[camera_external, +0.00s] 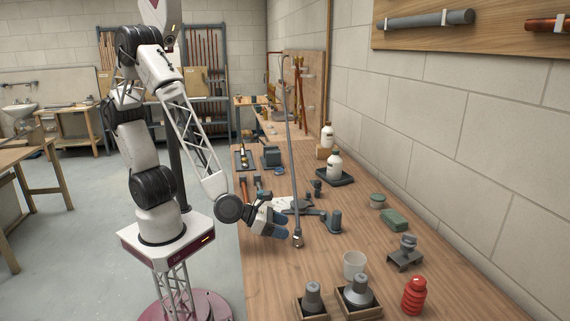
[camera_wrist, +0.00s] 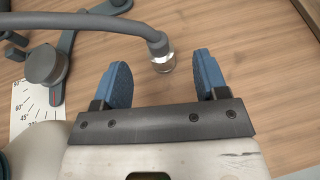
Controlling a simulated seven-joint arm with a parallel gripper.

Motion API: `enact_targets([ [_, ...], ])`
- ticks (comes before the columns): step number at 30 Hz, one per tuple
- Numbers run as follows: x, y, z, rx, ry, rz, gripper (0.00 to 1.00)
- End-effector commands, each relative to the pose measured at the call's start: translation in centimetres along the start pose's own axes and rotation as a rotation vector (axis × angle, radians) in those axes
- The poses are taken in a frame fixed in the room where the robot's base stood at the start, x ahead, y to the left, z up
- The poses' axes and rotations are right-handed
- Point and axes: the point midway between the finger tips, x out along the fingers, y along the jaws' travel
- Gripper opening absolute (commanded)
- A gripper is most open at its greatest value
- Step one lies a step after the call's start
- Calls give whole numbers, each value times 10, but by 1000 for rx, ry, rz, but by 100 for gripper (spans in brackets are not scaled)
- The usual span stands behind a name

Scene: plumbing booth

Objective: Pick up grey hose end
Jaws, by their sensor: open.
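The grey hose (camera_external: 291,135) hangs down over the bench, and its end (camera_external: 298,238) has a shiny metal fitting. In the wrist view the hose enters from the left and bends down to its metal end (camera_wrist: 163,62), which lies just beyond and between the two blue fingertips. My gripper (camera_external: 281,226) is low over the bench, to the left of the hose end. In the wrist view my gripper (camera_wrist: 160,75) is open, with nothing between its fingers. Whether the fitting touches the bench cannot be told.
A grey bending tool (camera_external: 333,221) with an angle scale (camera_wrist: 35,110) stands close behind the hose end. A white cup (camera_external: 354,264), grey fittings in wooden trays (camera_external: 358,296) and a red ribbed part (camera_external: 414,295) stand toward the front right. Bare wood lies around the hose end.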

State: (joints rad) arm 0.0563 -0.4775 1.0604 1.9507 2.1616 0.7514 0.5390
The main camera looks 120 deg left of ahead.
Motion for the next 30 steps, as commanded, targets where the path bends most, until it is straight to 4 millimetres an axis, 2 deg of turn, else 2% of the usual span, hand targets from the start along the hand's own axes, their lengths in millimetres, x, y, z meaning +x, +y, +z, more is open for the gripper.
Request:
enact_targets([
  [9, 22, 0, 0, -1, 0, 1, 67],
  [23, 28, 1, 0, 0, 0, 1, 67],
  [30, 49, 2, -2, 0, 0, 2, 67],
])
